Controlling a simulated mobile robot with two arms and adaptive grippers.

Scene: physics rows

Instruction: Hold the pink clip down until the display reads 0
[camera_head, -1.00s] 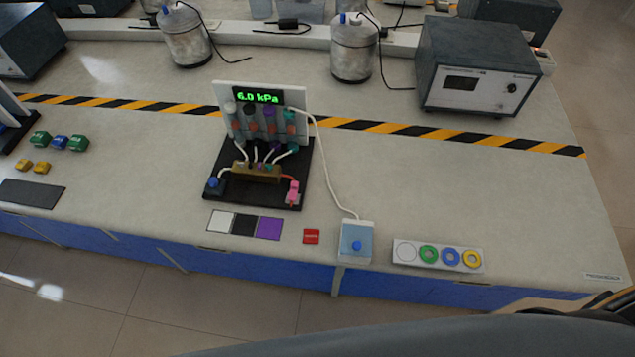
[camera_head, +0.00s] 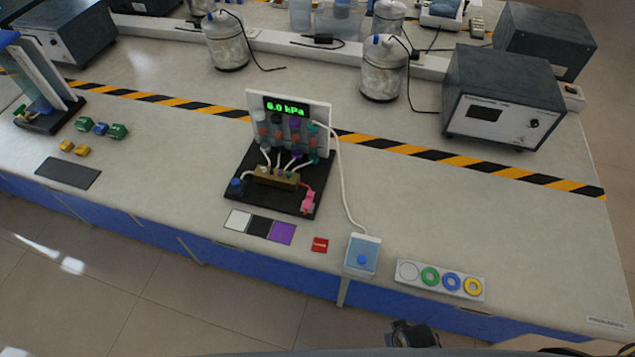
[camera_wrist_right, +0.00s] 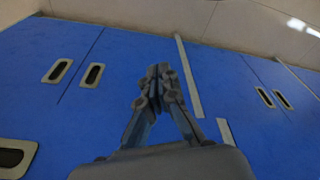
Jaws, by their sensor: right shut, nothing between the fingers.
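The pink clip (camera_head: 308,201) sits at the front right corner of the black base (camera_head: 243,206) of a small apparatus, on the end of a pinkish tube. The display (camera_head: 287,106) at the top of the apparatus reads 6.0 kPa in green. In the right wrist view my right gripper (camera_wrist_right: 158,76) is shut and empty, with blue cabinet doors beyond it. A dark part of my arm shows at the bottom edge of the head view, apart from the bench objects. My left gripper is not in view.
A blue-buttoned box (camera_head: 362,255) stands at the bench's front edge, joined to the apparatus by a white tube. Beside it lie a red tag (camera_head: 320,245) and a strip of coloured rings (camera_head: 441,280). A grey instrument (camera_head: 502,98) stands at the back right.

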